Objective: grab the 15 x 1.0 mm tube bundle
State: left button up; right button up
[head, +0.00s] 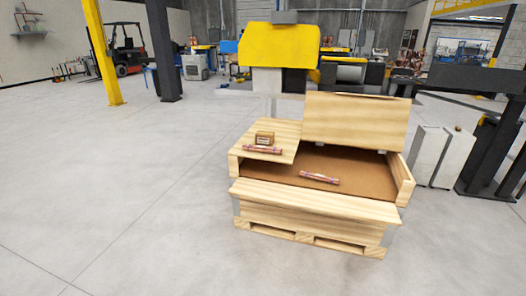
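A pinkish copper tube bundle (319,177) lies on the brown floor of an open wooden crate (315,204). A second, similar bundle (262,149) lies on the light wooden board at the crate's left end, in front of a small brown block or box (265,138). The tube sizes cannot be read, so I cannot tell which bundle is the 15 x 1.0 mm one. Neither of my grippers is in view.
The crate stands on a pallet (310,240), its raised wooden panel (356,122) at the back. A yellow-and-dark machine (280,45) stands behind it. White cabinets (440,158) stand to the right. The concrete floor in front and left is clear.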

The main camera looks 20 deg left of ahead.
aim_at(261, 149)
jog(key=i+j, duration=0.2)
jog(key=i+j+z, duration=0.1)
jog(key=j, duration=0.35)
jog(key=i+j, duration=0.3)
jog(key=i+j+z, duration=0.1)
jog(key=j, duration=0.25)
jog(key=i+j, duration=0.3)
jog(key=i+j+z, duration=0.1)
jog(key=j, duration=0.35)
jog(key=i+j, duration=0.25)
jog(key=i+j+z, duration=0.1)
jog(key=j, duration=0.45)
jog(key=i+j, duration=0.25)
jog(key=j, duration=0.35)
jog(key=i+j+z, duration=0.15)
jog(key=j, duration=0.45)
jog(key=i+j, duration=0.1)
jog(key=j, duration=0.45)
jog(key=i+j+z, duration=0.15)
jog(key=j, duration=0.45)
jog(key=j+z, duration=0.1)
jog(key=j, duration=0.5)
jog(key=i, duration=0.05)
